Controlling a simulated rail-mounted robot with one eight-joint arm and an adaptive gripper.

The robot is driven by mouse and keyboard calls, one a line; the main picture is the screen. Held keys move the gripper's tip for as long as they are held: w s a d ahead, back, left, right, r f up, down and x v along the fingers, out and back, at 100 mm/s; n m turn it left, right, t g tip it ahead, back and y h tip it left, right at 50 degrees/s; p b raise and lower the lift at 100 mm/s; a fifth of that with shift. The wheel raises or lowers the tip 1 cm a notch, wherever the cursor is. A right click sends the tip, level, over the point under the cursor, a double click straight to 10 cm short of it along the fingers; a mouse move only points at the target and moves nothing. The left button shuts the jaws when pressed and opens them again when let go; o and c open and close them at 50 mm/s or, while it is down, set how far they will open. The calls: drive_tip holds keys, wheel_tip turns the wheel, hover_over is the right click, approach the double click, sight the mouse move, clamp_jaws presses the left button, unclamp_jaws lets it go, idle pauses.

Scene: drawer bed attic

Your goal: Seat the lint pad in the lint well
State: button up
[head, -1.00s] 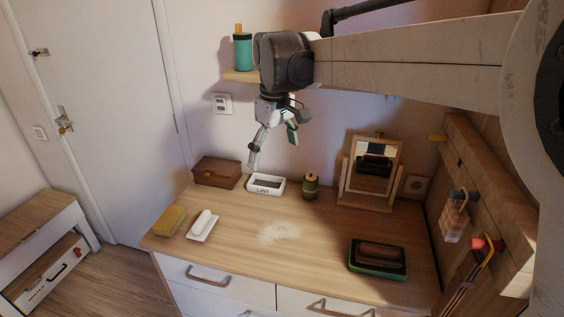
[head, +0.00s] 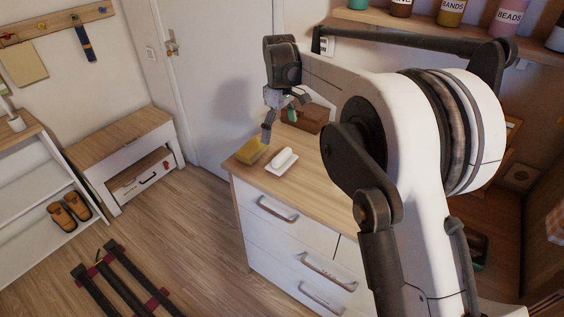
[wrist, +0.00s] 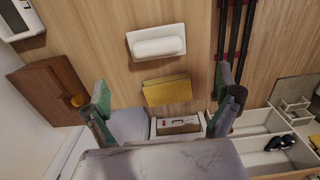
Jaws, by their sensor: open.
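A yellow pad (head: 253,150) lies at the left end of the dresser top. A white plate with a rounded white bar (head: 284,161) lies just right of it. I cannot tell for sure which of the two is the lint pad. In the wrist view the yellow pad (wrist: 167,91) shows between my fingers, with the white piece (wrist: 157,43) beyond it. My gripper (head: 267,136) is open and empty above the yellow pad; its spread fingers also show in the wrist view (wrist: 163,87). The white lint well (wrist: 22,18) is partly in view at the wrist view's upper left; my arm hides it in the head view.
A brown box (head: 306,117) stands behind, near the wall; its lid also shows in the wrist view (wrist: 48,90). The dresser's front edge drops to the floor. A low bench (head: 122,150) stands left by the door. My arm covers most of the dresser's right side.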

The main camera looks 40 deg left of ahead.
sight(282, 154)
wheel_tip(282, 154, down, 6)
drive_tip(key=shift+r, duration=0.1)
drive_tip(key=shift+w+d+f+p, duration=0.1)
drive_tip(key=shift+w+f+p, duration=0.05)
drive_tip(key=shift+f, duration=1.2)
drive_tip(key=shift+w+d+f+p, duration=0.1)
drive_tip(key=shift+w+f+p, duration=0.05)
drive_tip(key=shift+f, duration=1.15)
drive_tip(key=c, duration=1.3)
